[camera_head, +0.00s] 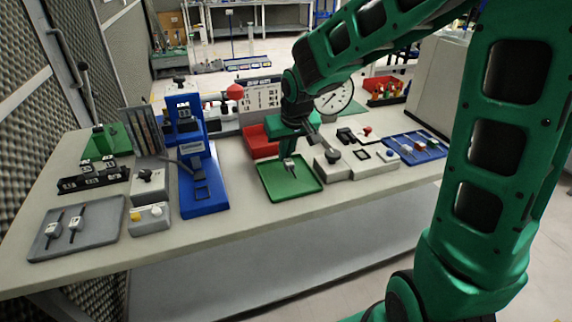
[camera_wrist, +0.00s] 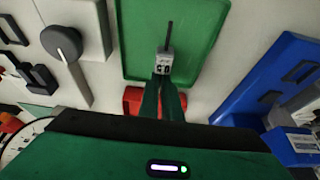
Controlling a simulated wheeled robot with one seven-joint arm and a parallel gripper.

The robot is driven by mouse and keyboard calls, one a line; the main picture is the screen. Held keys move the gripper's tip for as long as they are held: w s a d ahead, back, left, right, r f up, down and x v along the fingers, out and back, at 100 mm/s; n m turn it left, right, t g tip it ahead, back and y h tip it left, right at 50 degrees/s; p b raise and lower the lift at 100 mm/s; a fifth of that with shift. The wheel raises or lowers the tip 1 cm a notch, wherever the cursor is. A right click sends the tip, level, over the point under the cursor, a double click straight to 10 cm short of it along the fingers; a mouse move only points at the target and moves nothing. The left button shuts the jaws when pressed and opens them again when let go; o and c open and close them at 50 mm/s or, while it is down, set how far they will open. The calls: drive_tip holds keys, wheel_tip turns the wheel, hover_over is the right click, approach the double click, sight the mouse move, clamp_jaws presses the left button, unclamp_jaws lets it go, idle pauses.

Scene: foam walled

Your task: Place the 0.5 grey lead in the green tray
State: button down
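The green tray (camera_head: 270,185) lies near the front middle of the table. It also fills the upper middle of the wrist view (camera_wrist: 203,18). A small grey lead block with a dark pin (camera_wrist: 165,62) is between my fingertips in the wrist view, with the pin pointing away over the tray; its marking is too small to read surely. The lead also shows over the tray in the head view (camera_head: 289,168). My gripper (camera_wrist: 164,84) is closed on the block. Whether the lead touches the tray floor, I cannot tell.
A grey tray (camera_head: 100,235) at the left holds two similar leads. A blue press-like fixture (camera_head: 203,203) stands left of the green tray, a red bin (camera_head: 262,142) behind it. Grey box units (camera_head: 333,170) and a blue tray (camera_head: 432,153) are at the right.

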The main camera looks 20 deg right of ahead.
sight(285, 173)
drive_tip(key=shift+f, duration=1.9)
drive_tip(key=c, duration=2)
unclamp_jaws()
drive_tip(key=shift+f, duration=0.1)
drive_tip(key=v, duration=1.2)
drive_tip(key=shift+s, duration=0.1)
drive_tip(key=s+d+m+g+h, duration=0.1)
drive_tip(key=s+d+m+g, duration=0.15)
drive_tip(key=s+d, duration=1)
drive_tip(key=s+d+f+m, duration=0.1)
drive_tip(key=s, duration=0.4)
drive_tip(key=s+d+f+m+g, duration=0.1)
drive_tip(key=s+d, duration=0.1)
drive_tip(key=s, duration=0.3)
drive_tip(key=s+d+f+m+g+y, duration=0.1)
drive_tip(key=s+d+m, duration=0.1)
drive_tip(key=s, duration=0.4)
drive_tip(key=shift+f, duration=0.35)
